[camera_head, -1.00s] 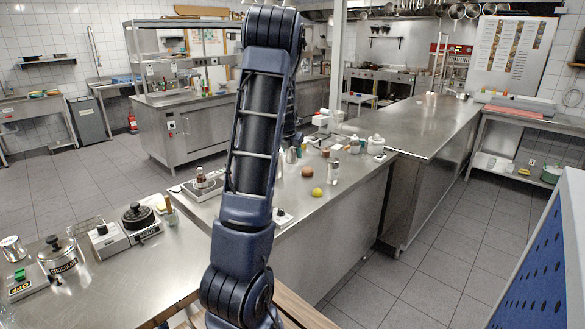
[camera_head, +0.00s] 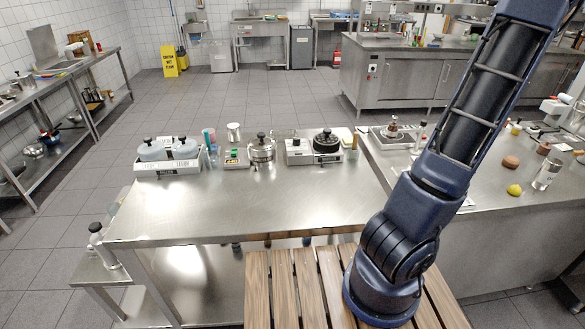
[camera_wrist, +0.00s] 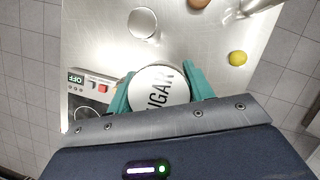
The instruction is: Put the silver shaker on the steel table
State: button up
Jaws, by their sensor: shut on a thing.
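In the wrist view my gripper (camera_wrist: 160,90) has its teal fingers on both sides of a pale round piece with dark letters reading "UGAR". I take this to be the silver shaker (camera_wrist: 158,84), seen from above; its lower part is hidden. It is over a steel surface (camera_wrist: 200,45). The head view does not show my gripper or the held piece. There the steel table (camera_head: 240,215) stands in front, with a bare front half. A similar silver cylinder (camera_head: 547,173) stands on the right-hand counter.
A yellow lemon (camera_head: 514,189) and brown round things (camera_head: 510,161) lie on the right counter. Along the table's back edge stand a twin-lidded unit (camera_head: 168,155), a lidded pot (camera_head: 261,149) and a black-topped appliance (camera_head: 326,143). A wooden slatted surface (camera_head: 285,290) is in front.

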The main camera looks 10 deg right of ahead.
jog(key=w+a+n+t+y, duration=0.1)
jog(key=w+a+n, duration=0.4)
jog(key=w+a, duration=1.15)
jog(key=w+a+n+t+y, duration=0.1)
jog(key=w+a+n, duration=0.1)
jog(key=w+a, duration=0.7)
jog(key=w+a+n+y, duration=0.15)
jog(key=w+a, duration=0.25)
jog(key=a, duration=0.8)
jog(key=w+a+n, duration=0.2)
jog(key=a+n, duration=0.1)
jog(key=a, duration=1)
jog(key=w+a+n, duration=0.2)
jog(key=a, duration=1)
jog(key=s+a+n+y, duration=0.1)
jog(key=s+a+n, duration=0.1)
jog(key=a, duration=1.1)
jog(key=s+a+n+y, duration=0.2)
jog(key=a+n, duration=0.1)
jog(key=a, duration=1)
jog(key=shift+m+h, duration=0.25)
notch_tip(320, 180, down, 20)
jog(key=shift+d+r, duration=0.15)
jog(key=shift+r, duration=0.1)
jog(key=shift+f, duration=0.1)
jog(key=o, duration=0.8)
